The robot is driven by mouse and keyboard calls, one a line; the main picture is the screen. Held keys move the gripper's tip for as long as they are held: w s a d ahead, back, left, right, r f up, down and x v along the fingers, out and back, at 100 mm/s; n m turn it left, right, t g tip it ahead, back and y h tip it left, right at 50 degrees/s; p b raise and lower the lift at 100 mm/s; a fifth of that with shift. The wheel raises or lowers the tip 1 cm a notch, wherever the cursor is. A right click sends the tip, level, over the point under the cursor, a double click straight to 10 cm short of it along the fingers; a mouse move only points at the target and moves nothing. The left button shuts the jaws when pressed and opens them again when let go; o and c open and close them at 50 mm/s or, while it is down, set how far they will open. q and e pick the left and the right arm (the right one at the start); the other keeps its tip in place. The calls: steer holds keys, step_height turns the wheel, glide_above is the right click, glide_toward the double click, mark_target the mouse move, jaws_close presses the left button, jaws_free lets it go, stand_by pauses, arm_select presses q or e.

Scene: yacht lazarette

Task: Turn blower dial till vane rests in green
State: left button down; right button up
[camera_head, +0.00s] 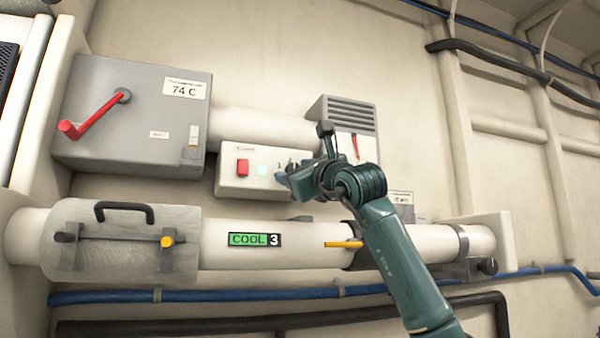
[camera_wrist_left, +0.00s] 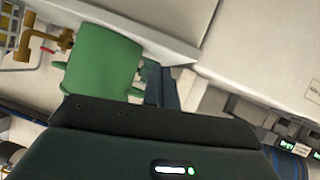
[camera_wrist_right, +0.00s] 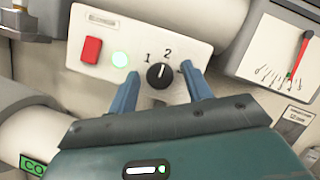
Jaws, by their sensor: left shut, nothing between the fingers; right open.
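The blower dial (camera_wrist_right: 159,76) is a round black knob with a white mark, on a white control box (camera_head: 232,185). In the right wrist view the mark points up towards the 2. My right gripper (camera_wrist_right: 161,90) is open, one finger on each side of the dial; whether they touch it I cannot tell. In the head view the gripper (camera_head: 297,178) partly covers the dial. My left gripper (camera_wrist_left: 161,88) is shut and empty, away from the dial.
The control box has a red switch (camera_wrist_right: 91,49) and a lit green lamp (camera_wrist_right: 119,60). A grey box (camera_head: 140,135) with a red lever reads 74 C. A white pipe (camera_head: 300,240) below carries a green COOL 3 label (camera_head: 254,239). A green object (camera_wrist_left: 102,62) stands near my left gripper.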

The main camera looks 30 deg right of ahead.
steer(key=shift+s+f, duration=0.1)
steer(key=shift+s, duration=0.15)
arm_select(q)
steer(key=b, duration=0.1)
steer(key=a+t+b, duration=0.1)
steer(key=b, duration=0.2)
steer(key=shift+s+a+r+t+y, duration=0.3)
arm_select(e)
steer(key=v, duration=1.2)
steer(key=shift+s, duration=0.3)
arm_select(q)
steer(key=shift+d, duration=0.1)
arm_select(e)
steer(key=shift+f, duration=0.1)
